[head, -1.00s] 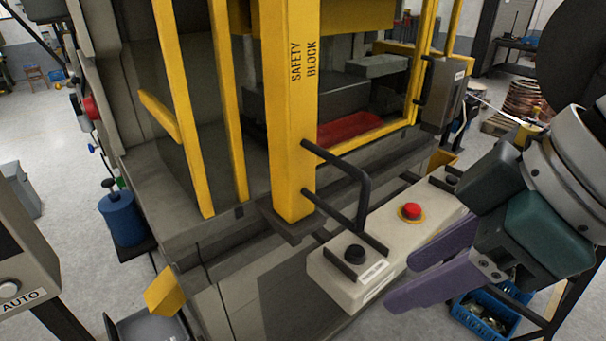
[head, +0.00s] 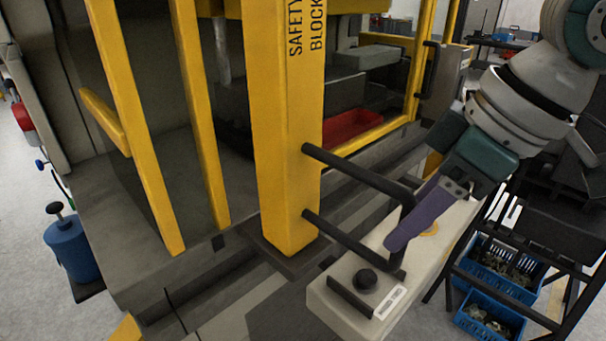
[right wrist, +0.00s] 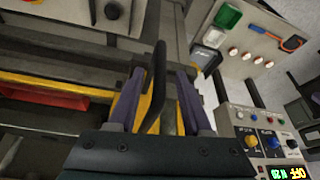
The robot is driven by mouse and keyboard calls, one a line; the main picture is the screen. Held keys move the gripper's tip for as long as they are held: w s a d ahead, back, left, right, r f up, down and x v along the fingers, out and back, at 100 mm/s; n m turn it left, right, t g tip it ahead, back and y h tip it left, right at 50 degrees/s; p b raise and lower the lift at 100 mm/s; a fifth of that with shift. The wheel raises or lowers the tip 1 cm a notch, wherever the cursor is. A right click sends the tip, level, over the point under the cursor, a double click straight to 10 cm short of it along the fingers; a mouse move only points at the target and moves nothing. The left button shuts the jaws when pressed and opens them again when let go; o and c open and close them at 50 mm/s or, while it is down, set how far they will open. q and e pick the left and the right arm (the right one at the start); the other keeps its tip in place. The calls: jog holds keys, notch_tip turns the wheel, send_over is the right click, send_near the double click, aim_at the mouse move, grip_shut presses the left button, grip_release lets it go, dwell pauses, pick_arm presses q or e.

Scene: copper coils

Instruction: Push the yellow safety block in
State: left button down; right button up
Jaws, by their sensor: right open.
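The yellow safety block (head: 285,150) is an upright post marked SAFETY BLOCK at the front of the press, standing on a dark base plate. A black U-shaped handle (head: 355,168) sticks out from its right side. My right gripper (head: 408,222), with purple fingers, is at the outer end of the handle. In the right wrist view the open right gripper (right wrist: 162,75) has the dark handle bar (right wrist: 156,88) between its fingers, with gaps on both sides. One finger is largely hidden in the head view. My left gripper is not in view.
A beige button box (head: 345,300) with a black button (head: 366,279) lies just below the handle and gripper. Yellow guard posts (head: 135,130) stand left of the block. A red tray (head: 350,125) is inside the press. Blue crates (head: 490,320) sit on a rack at lower right.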

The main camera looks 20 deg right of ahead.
aim_at(384, 261)
jog(key=shift+x, duration=2.15)
grip_shut()
jog(key=shift+w, duration=0.1)
